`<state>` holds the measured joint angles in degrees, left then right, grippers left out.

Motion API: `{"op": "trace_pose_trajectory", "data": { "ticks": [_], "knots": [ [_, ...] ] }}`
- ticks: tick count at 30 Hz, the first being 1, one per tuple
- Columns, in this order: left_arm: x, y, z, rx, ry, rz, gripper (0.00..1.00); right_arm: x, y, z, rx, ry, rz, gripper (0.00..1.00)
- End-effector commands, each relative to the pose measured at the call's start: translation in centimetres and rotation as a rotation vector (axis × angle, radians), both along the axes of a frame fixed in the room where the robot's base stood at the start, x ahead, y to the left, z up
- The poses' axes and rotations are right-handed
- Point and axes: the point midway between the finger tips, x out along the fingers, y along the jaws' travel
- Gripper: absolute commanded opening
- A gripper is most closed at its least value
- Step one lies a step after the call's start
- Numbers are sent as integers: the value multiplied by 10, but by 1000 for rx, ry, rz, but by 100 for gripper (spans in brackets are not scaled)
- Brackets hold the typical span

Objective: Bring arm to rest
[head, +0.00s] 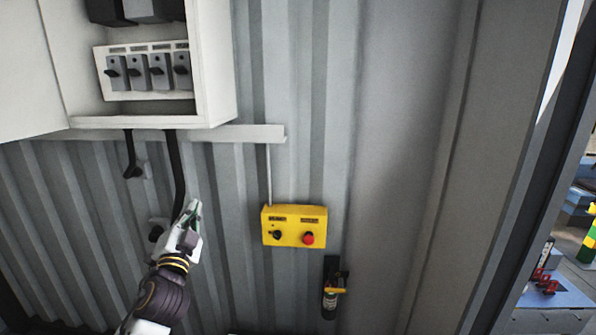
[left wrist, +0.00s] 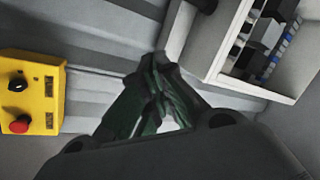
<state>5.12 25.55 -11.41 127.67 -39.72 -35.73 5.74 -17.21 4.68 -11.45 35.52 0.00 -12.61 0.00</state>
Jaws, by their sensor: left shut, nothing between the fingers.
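My left gripper (head: 192,210) is raised in front of the corrugated wall, below the open white cabinet and left of the yellow control box in the head view. Its green fingers come together at the tips in the left wrist view (left wrist: 158,62), shut with nothing between them. The left arm (head: 160,295) reaches up from the bottom of the head view. My right gripper is in neither view.
The open white cabinet (head: 218,90) holds a row of breaker switches (head: 140,72). A yellow control box (head: 293,226) with a black knob and a red button hangs on the wall. A black device (head: 331,290) is mounted below it. A doorway opens at right.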

Motion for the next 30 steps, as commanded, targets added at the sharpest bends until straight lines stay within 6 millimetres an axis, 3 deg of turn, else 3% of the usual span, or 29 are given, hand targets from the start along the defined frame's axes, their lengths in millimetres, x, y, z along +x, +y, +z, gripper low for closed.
{"op": "trace_pose_trajectory", "data": {
  "ticks": [1,8,14,24,30],
  "knots": [
    [-3,3,-19,-42,51,13,0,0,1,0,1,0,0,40],
    [-26,13,-102,-220,285,73,0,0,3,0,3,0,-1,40],
    [-59,13,-174,-360,501,123,0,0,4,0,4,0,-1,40],
    [-143,-3,-284,-564,893,198,0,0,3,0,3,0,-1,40],
    [-202,-19,-330,-659,1118,231,0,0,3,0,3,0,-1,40]
  ]
}}
